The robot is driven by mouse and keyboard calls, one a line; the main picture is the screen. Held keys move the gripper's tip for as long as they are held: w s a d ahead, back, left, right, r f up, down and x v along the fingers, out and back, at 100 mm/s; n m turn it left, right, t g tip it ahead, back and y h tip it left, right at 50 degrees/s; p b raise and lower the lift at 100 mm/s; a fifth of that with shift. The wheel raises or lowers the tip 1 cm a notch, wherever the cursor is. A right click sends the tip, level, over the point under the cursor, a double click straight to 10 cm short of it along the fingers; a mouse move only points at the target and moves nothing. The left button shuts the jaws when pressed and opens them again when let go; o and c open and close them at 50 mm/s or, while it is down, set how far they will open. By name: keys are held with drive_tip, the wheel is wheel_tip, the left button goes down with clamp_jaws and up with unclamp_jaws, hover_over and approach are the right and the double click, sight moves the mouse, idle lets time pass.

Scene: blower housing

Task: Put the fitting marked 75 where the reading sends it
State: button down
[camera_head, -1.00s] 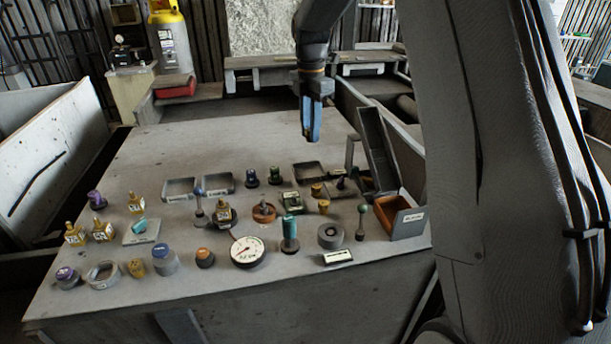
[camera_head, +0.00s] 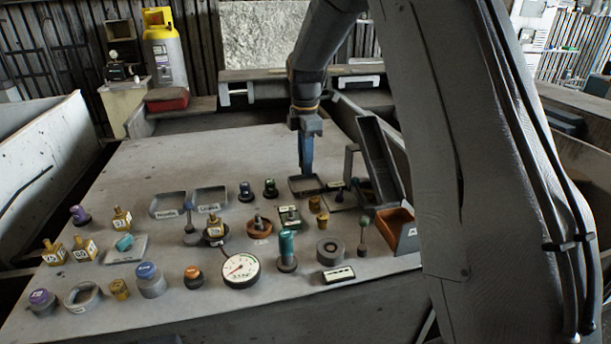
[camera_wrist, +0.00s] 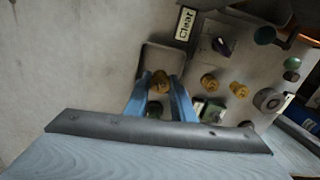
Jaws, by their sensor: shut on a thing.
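My gripper (camera_head: 306,168) points down over a shallow grey tray (camera_head: 293,189) at the back right of the table. In the wrist view its blue fingers (camera_wrist: 161,88) are shut on a brass-coloured fitting (camera_wrist: 160,80). The fitting's number is not visible, and the head view does not show it clearly. The tray (camera_wrist: 153,54) lies beneath it; I cannot tell whether the fitting touches its floor. A label reading "Clear" (camera_wrist: 185,23) is beside the tray. A round white gauge (camera_head: 241,269) with a red needle stands at the table's front.
Two labelled grey trays (camera_head: 153,207) lie left of my gripper. Several brass fittings with number plates (camera_head: 84,250) stand at the left. Small knobs and rings crowd the front.

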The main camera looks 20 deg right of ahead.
sight(305, 186)
drive_tip(key=shift+f+p, duration=0.55)
drive_tip(key=shift+f, duration=1.75)
drive_tip(key=shift+f, duration=0.1)
drive_tip(key=c, duration=1.5)
unclamp_jaws()
wheel_tip(305, 186, up, 12)
drive_tip(key=b, duration=0.3)
